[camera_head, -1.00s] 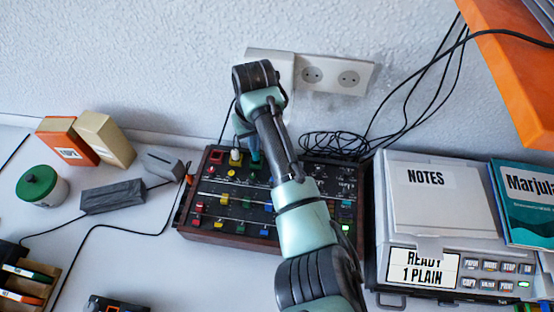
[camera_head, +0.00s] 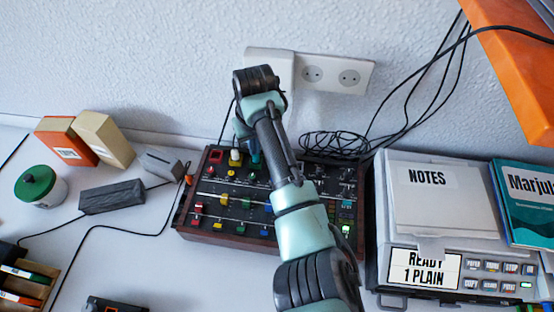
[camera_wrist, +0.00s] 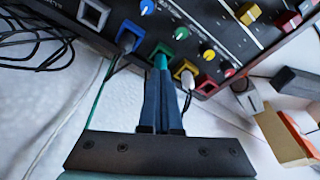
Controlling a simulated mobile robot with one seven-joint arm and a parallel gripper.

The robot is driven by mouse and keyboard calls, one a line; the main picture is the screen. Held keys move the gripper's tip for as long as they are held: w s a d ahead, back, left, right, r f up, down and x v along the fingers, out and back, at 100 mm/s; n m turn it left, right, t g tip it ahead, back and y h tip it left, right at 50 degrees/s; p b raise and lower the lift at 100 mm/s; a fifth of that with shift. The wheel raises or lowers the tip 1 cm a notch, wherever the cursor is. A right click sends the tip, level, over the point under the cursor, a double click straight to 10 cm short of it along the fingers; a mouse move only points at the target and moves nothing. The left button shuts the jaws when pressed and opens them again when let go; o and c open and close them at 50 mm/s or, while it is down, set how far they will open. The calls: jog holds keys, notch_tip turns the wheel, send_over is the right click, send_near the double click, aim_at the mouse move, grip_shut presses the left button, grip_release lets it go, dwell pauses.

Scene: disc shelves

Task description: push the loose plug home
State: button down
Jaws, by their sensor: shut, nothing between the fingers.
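The dark control box (camera_head: 210,236) with a row of coloured sockets stands against the wall, partly behind my arm. My gripper (camera_wrist: 162,72) is shut and empty, its dark fingers pointing at the green socket (camera_wrist: 160,49). A teal piece (camera_wrist: 160,62) shows at the fingertips there; I cannot tell whether it is a plug or part of the fingers. A white plug (camera_wrist: 187,79) stands in the yellow socket beside the fingers, and shows in the head view (camera_head: 236,156). A dark plug sits at the blue socket (camera_wrist: 126,40). How deep each plug sits is unclear.
The red socket (camera_wrist: 207,87) looks empty. Knobs crowd the panel. A coil of black cable (camera_head: 333,145) lies behind the box, and a grey machine (camera_head: 384,240) stands to its right. A grey block (camera_head: 112,197) and boxes lie left. A double wall outlet (camera_head: 331,75) is above.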

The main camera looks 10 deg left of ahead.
jog(key=shift+s+f, duration=0.1)
notch_tip(320, 180, up, 7)
jog(key=p, duration=0.7)
jog(key=shift+f, duration=0.1)
dwell(0.7)
